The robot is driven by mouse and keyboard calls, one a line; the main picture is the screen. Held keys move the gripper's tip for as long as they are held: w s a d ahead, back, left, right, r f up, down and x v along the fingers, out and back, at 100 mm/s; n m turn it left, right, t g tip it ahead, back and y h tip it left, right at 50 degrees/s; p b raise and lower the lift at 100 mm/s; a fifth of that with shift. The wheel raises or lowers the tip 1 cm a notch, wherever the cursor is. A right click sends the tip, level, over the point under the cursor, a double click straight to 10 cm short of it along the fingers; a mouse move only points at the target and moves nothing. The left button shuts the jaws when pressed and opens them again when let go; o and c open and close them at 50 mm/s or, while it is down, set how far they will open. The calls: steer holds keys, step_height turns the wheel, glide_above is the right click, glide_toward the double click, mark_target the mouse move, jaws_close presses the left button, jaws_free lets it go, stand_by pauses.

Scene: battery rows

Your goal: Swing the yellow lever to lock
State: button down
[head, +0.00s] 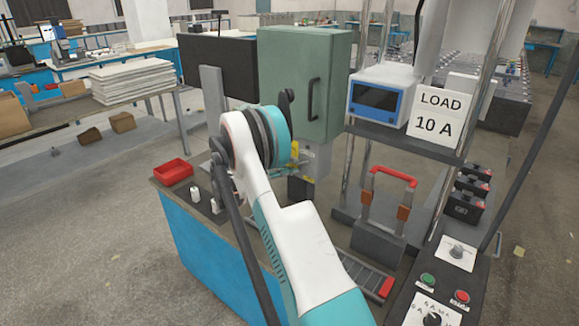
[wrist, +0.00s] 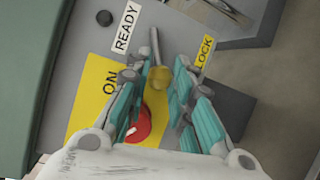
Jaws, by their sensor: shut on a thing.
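The yellow lever (wrist: 160,77) shows in the wrist view as a yellow knob on a grey rod. It lies between the READY label (wrist: 126,27) on the left and the yellow LOCK label (wrist: 204,53) on the right. My gripper (wrist: 161,70) has its teal fingers on both sides of the knob and is shut on it. A red rotary knob (wrist: 140,125) on a yellow ON plate (wrist: 88,98) sits just below, partly behind my left finger. In the head view my arm hides most of the gripper and the lever.
A green cabinet (head: 305,80) stands behind the lever's grey box (head: 313,165). A red tray (head: 173,171) lies on the blue bench at left. A LOAD 10 A sign (head: 435,115) and a red-handled unit (head: 380,220) stand at right. Open floor lies at far left.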

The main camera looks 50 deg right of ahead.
stand_by(0.3)
steer(key=c, duration=1.4)
jaws_free()
steer(key=shift+a, duration=0.1)
steer(key=v, duration=1.2)
